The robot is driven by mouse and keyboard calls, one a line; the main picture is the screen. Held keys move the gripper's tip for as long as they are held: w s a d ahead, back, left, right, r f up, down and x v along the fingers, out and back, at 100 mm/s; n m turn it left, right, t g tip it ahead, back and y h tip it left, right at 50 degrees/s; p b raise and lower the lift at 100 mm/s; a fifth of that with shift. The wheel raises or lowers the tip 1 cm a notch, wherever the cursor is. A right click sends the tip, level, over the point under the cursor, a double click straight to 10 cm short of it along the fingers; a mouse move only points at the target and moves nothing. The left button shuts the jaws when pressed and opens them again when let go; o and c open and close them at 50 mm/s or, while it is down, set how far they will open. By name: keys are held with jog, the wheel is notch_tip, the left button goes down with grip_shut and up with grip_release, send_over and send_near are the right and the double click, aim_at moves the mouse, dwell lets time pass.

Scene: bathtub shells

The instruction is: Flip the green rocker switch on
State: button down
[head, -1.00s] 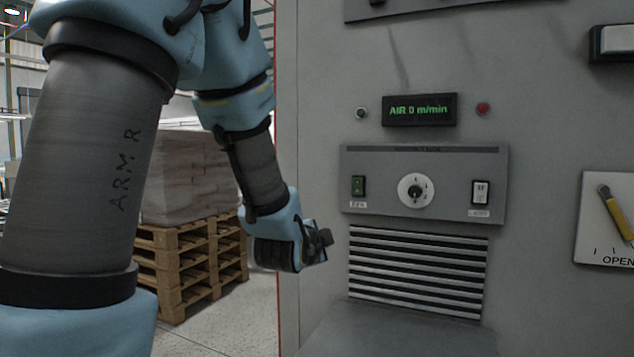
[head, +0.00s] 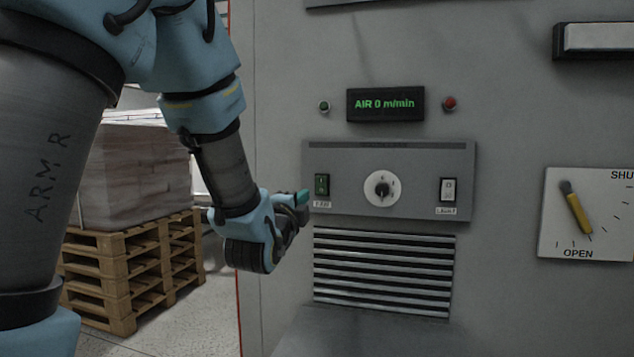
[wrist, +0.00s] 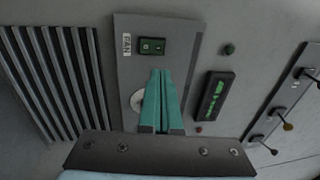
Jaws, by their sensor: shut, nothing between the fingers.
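The green rocker switch (head: 321,184) sits at the left end of a grey control plate, above a small label. In the wrist view the rocker switch (wrist: 151,46) shows its green face and two marks, beside a label reading FAN. My gripper (head: 303,196) is just left of the switch in the head view. In the wrist view the teal fingers of my gripper (wrist: 162,72) are together and empty. Their tips point at the switch, with a small gap to it in the picture. I cannot tell how far they stand off the panel.
The plate also holds a round dial (head: 382,188) and a white LIGHT switch (head: 448,190). A display (head: 385,104) reads AIR 0 m/min. A vent grille (head: 383,272) lies below. A yellow-handled lever (head: 575,210) is at right. A loaded pallet (head: 135,270) stands at left.

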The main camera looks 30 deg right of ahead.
aim_at(321, 179)
jog(key=p+x, duration=0.4)
jog(key=x, duration=0.7)
jog(key=shift+r+p, duration=0.15)
jog(key=shift+p, duration=0.2)
jog(key=shift+w+d, duration=0.45)
jog(key=shift+d, duration=0.05)
jog(key=shift+w+d+r+p, duration=0.1)
jog(key=shift+r+p, duration=0.05)
jog(key=shift+p, duration=0.35)
